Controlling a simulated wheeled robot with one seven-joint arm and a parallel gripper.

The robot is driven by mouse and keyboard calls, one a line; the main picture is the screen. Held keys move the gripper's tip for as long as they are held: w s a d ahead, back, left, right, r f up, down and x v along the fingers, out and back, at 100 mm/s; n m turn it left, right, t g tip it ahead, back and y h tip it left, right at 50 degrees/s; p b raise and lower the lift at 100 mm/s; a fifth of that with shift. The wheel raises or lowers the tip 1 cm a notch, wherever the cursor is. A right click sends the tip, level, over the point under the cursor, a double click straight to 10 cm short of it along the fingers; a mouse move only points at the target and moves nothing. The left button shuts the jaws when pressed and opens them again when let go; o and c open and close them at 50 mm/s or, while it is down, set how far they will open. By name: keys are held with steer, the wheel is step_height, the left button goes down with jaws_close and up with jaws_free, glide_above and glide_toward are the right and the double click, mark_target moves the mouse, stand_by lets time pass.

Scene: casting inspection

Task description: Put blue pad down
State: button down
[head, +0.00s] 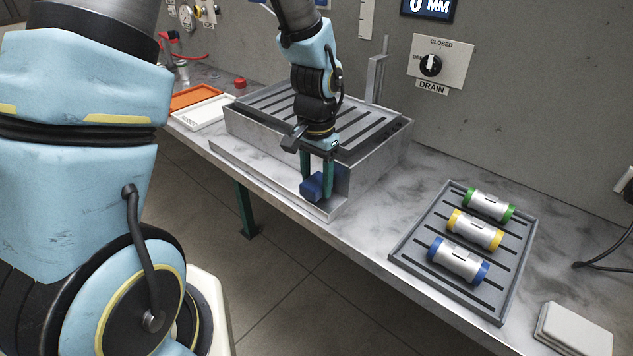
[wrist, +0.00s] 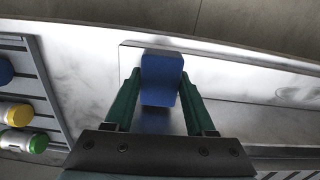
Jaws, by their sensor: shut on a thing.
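The blue pad (head: 314,187) is a small blue block. My gripper (head: 318,176) has its green fingers on either side of the pad and is shut on it. In the head view the pad is low, at the front corner of the metal tank, over or on a narrow metal ledge (head: 268,182). The wrist view shows the pad (wrist: 161,80) between my two fingers, above the ledge's grey surface (wrist: 230,85). I cannot tell whether its underside touches the ledge.
A slotted grey tray (head: 407,250) at the right holds castings with green, yellow and blue ends. The metal tank (head: 375,146) stands behind my gripper. An orange tray (head: 193,97) and a white tray (head: 204,113) lie at left. Bare bench lies between tank and slotted tray.

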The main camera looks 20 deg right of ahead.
mark_target(316, 180)
steer(key=shift+f, duration=0.5)
steer(key=shift+f, duration=0.1)
steer(key=shift+c, duration=1.2)
jaws_free()
step_height(316, 180, up, 12)
steer(key=b, duration=0.1)
steer(key=w+a+f+n+t, duration=0.1)
steer(key=a+n, duration=0.9)
steer(key=a, duration=1.5)
steer(key=shift+a+f+t, duration=0.25)
steer(key=shift+f+t, duration=0.05)
steer(key=shift+f, duration=0.5)
steer(key=shift+w, duration=0.1)
